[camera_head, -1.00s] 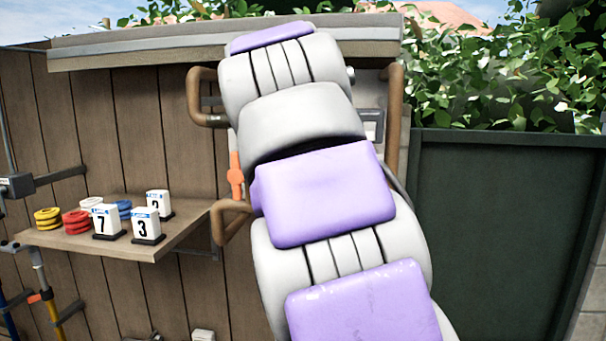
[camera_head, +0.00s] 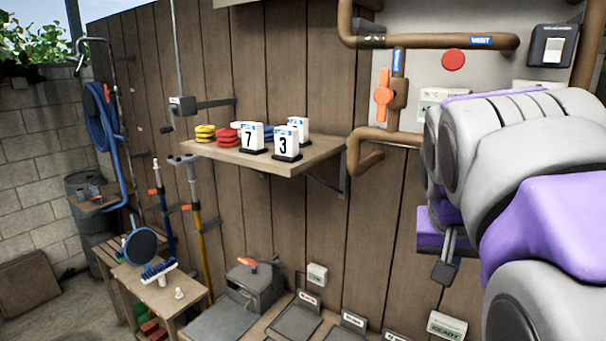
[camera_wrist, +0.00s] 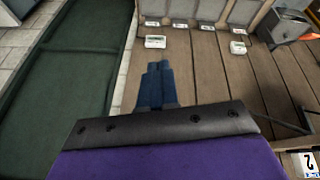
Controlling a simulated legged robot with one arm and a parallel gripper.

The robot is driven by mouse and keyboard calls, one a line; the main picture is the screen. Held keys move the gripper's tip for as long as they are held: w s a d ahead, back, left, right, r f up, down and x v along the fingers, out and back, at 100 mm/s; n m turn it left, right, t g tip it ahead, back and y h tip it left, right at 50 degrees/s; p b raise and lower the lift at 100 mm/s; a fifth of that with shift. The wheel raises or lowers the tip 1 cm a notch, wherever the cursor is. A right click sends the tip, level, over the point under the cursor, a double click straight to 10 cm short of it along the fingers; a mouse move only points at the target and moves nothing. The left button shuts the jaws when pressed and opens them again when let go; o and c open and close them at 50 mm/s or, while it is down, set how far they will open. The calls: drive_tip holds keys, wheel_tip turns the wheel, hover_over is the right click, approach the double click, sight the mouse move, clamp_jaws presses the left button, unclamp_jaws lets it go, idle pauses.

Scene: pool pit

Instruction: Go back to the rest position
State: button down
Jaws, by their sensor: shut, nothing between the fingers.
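My gripper (camera_head: 446,270) shows at the right of the head view, below my grey and purple arm, pointing down in front of the wooden wall. In the wrist view my gripper (camera_wrist: 157,85) has its two blue-grey fingers together, with nothing between them. It hangs in free air, apart from the shelf and the pipes. The arm hides part of the wall's right side.
A wooden shelf (camera_head: 250,160) holds numbered markers and coloured discs. Brown pipes (camera_head: 430,41) with an orange valve handle (camera_head: 382,95) run on the wall. A small table (camera_head: 150,285), a grey box (camera_head: 252,285) and a READY sign (camera_head: 446,325) stand lower down.

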drive_tip(key=s+a+f+n+g+y+b, duration=0.1)
drive_tip(key=s+f+b, duration=0.3)
drive_tip(key=s+f, duration=0.4)
drive_tip(key=s+a+f+n+g+y+b, duration=0.1)
drive_tip(key=s+a+f+b, duration=0.3)
drive_tip(key=f, duration=1.3)
drive_tip(key=s+a+f+n+g+b, duration=0.2)
drive_tip(key=s+a+f+g+b, duration=0.1)
drive_tip(key=s+f, duration=0.9)
drive_tip(key=shift+s+a+f+y+b, duration=0.25)
drive_tip(key=shift+s+y+b, duration=0.15)
drive_tip(key=shift+b, duration=0.1)
